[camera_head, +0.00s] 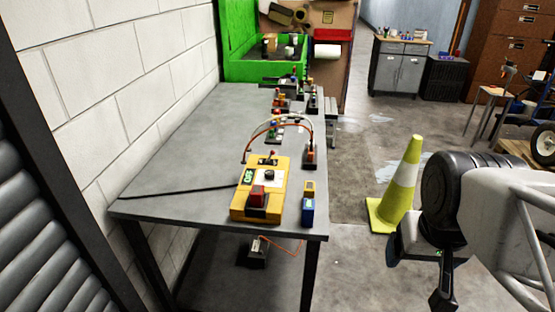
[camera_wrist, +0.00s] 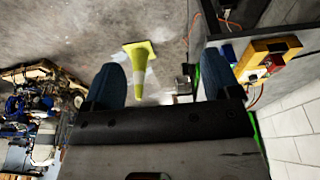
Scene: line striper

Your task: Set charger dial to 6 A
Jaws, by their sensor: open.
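The yellow charger (camera_head: 282,190) sits on the near end of the grey table. Its top carries a green display (camera_head: 247,177), a small dark dial (camera_head: 269,175) on a pale plate, and a red part at the front. The dial's setting and markings are too small to read. The charger also shows at the right of the wrist view (camera_wrist: 262,48), seen sideways. My gripper (camera_wrist: 163,78) is open and empty, its two fingers spread over the floor. In the head view my arm is at the right, well apart from the table and charger.
A yellow cone (camera_head: 407,185) stands on the floor between the table and my arm. Small blue and yellow blocks (camera_head: 308,208) sit right of the charger. Wires arch behind it, with several small devices farther back. A white block wall borders the table's left.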

